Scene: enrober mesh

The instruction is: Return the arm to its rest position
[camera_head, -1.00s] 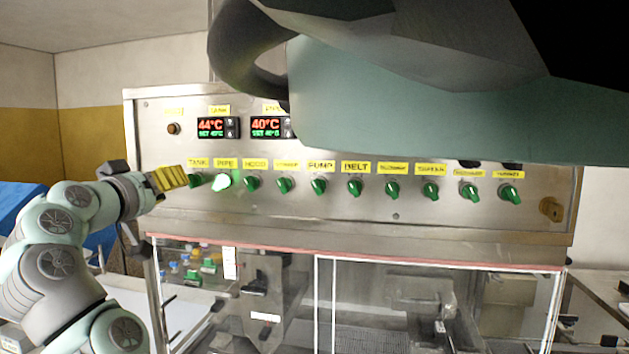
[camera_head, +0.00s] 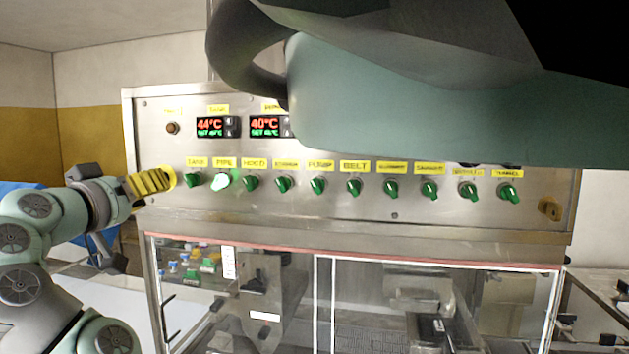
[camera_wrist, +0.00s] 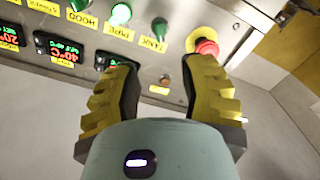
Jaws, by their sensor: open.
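My gripper (camera_head: 150,184) is at the left end of the control panel (camera_head: 400,215) in the head view. Its yellow ribbed fingers point right, toward the panel. In the wrist view, my gripper (camera_wrist: 165,85) is open, with its two fingers well apart and nothing between them. A red button (camera_wrist: 206,47) on a yellow ring shows beyond the right finger in that view. The green TANK knob (camera_head: 193,180) and the lit PIPE knob (camera_head: 221,182) are just right of the fingers in the head view. Whether the fingers touch the panel cannot be told.
A row of green knobs runs along the panel, below two red displays (camera_head: 211,127). Glass-fronted machine space (camera_head: 290,270) lies below the panel. A blue object (camera_head: 18,190) stands behind my arm at the left. A side table (camera_head: 600,300) is at the right.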

